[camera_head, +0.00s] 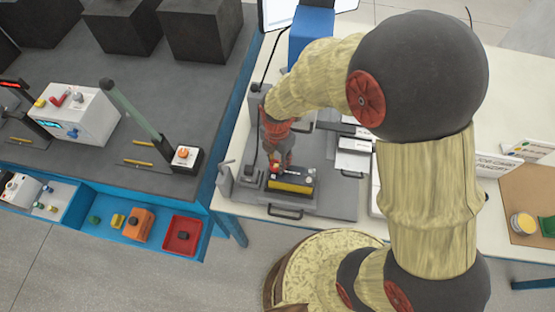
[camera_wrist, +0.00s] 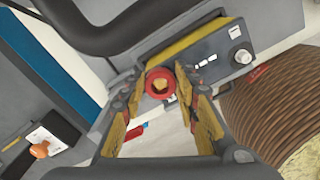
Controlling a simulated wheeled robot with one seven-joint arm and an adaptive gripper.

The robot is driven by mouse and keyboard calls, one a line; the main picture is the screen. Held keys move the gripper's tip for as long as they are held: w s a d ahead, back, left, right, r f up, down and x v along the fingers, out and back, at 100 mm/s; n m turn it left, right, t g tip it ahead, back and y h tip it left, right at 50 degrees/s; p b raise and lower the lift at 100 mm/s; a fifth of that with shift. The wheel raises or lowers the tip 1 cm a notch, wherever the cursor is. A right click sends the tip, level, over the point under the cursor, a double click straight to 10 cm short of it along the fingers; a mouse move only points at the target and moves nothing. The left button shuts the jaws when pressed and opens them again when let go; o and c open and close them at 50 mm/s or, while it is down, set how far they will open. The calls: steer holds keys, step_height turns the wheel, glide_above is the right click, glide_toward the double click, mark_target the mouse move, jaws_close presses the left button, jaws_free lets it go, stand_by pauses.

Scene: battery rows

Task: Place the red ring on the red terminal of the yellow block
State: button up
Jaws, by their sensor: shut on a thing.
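The block (camera_head: 290,187) has a yellow front and a dark top, and stands on a grey plate. In the wrist view its dark face (camera_wrist: 208,69) has white marks and a silver terminal (camera_wrist: 243,57) at the right, with a yellow side (camera_wrist: 190,41). My gripper (camera_head: 275,161) points down over the block's left end. In the wrist view its yellow-padded fingers (camera_wrist: 161,88) are shut on the red ring (camera_wrist: 161,71). The ring also shows in the head view (camera_head: 275,166). Brass colour shows through its hole. I cannot tell whether it is around the red terminal or above it.
A grey tray with a dark handle (camera_head: 286,211) lies under the block. White labelled boxes (camera_head: 352,160) stand to its right. A blue-edged bench with a red bin (camera_head: 182,238) and other parts is at the left.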

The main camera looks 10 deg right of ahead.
steer(key=shift+f, duration=0.15)
steer(key=o, duration=0.8)
steer(key=shift+c, duration=0.2)
steer(key=shift+o, duration=0.2)
step_height(320, 180, up, 13)
steer(key=p, duration=0.2)
steer(key=s+d+r+m+t, duration=0.2)
steer(key=s+d+r+m, duration=0.3)
steer(key=r+m, duration=0.4)
steer(key=s+d+r+m+t, duration=0.3)
steer(key=s+d+r+m, duration=0.3)
steer(key=m, duration=1.1)
step_height(320, 180, up, 3)
steer(key=shift+s+d+r+t, duration=0.2)
steer(key=shift+s+t, duration=0.1)
steer(key=shift+s, duration=0.55)
steer(key=shift+f, duration=0.1)
